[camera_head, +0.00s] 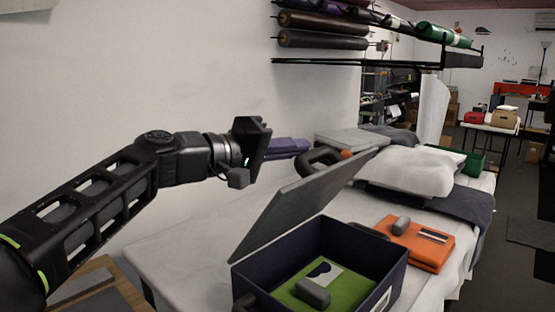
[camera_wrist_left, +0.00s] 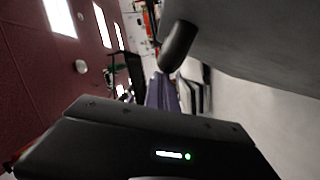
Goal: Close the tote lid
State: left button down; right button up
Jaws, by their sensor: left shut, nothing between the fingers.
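The dark tote (camera_head: 318,236) stands on the white-covered table. Its grey lid (camera_head: 305,203) stands up at a slant on the tote's far left side, so the tote is open. A dark looped handle (camera_head: 322,155) shows beside the lid's upper edge. Inside the tote lie a green item (camera_head: 345,290) and a grey block (camera_head: 312,292). My right gripper is out of view.
An orange folder (camera_head: 425,248) with a grey roll lies right of the tote. White pillows (camera_head: 410,172) and a green bin (camera_head: 470,160) are farther back. A wall rack with rolls (camera_head: 322,42) hangs above. Bare tabletop (camera_head: 190,265) shows left of the tote.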

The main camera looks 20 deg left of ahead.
aim_at(331, 182)
pick_arm(q)
jog(key=s+d+f+m+b, duration=0.1)
jog(key=d, duration=0.1)
jog(key=s+d+f+m+b, duration=0.1)
jog(key=d+f, duration=0.1)
jog(key=d, duration=0.1)
jog(key=s+d+f+m+y+b, duration=0.1)
jog(key=d+m+b, duration=0.1)
jog(key=shift+d+f, duration=0.2)
jog(key=shift+d, duration=0.2)
jog(key=s+d+f+m+y+b, duration=0.2)
jog(key=d+f+m+b, duration=0.2)
jog(key=f, duration=0.6)
jog(key=d+b, duration=0.2)
jog(key=shift+s+d, duration=0.15)
jog(key=shift+d, duration=0.25)
jog(key=shift+f, duration=0.2)
jog(key=shift+r, duration=0.1)
notch_tip(331, 182, up, 5)
jog(key=p, duration=0.4)
jog(key=b+v, duration=0.2)
jog(key=v, duration=0.8)
jog(key=shift+a, duration=0.4)
